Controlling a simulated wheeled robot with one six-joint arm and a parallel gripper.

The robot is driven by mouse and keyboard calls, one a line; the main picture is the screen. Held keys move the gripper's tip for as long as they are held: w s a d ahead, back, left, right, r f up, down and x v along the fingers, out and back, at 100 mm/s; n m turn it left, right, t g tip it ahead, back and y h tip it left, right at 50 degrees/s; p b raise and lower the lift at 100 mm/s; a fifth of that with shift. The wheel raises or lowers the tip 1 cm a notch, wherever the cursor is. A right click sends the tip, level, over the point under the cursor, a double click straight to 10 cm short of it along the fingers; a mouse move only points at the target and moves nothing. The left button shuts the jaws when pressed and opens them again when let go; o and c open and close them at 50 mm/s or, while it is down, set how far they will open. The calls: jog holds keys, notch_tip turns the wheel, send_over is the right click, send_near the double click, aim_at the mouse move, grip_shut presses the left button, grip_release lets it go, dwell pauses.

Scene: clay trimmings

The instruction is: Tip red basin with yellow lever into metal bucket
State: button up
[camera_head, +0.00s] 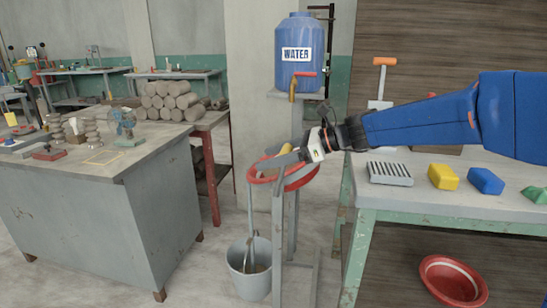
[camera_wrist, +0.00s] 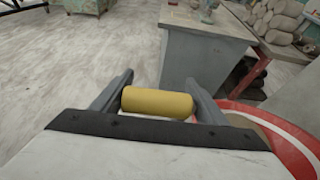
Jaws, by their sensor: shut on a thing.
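The red basin (camera_head: 301,178) hangs in a grey stand between the two tables. It looks tilted a little, but I cannot tell by how much. Its red and white rim also shows at the lower right of the wrist view (camera_wrist: 291,148). In the wrist view the lever lies crosswise between the two grey fingers. The metal bucket (camera_head: 238,278) stands on the floor below the basin, with a grey tool-like piece in it. The basin's contents are mostly hidden.
A grey workbench (camera_head: 82,168) with small tools stands at left. A table (camera_head: 402,203) with a rack, a yellow block (camera_head: 443,177) and a blue block (camera_head: 486,181) stands at right. A blue water tank (camera_head: 301,60) is behind. Another red basin (camera_head: 452,284) lies under the right table.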

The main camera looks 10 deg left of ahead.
jog(key=o, duration=1.3)
jog(key=shift+s+a+f, duration=0.2)
jog(key=shift+s+a, duration=0.05)
jog(key=shift+s, duration=0.25)
jog(key=shift+w+d+r, duration=0.1)
jog(key=shift+w+d, duration=0.05)
jog(key=shift+w, duration=0.1)
jog(key=v, duration=1.7)
jog(key=shift+d+r, duration=0.15)
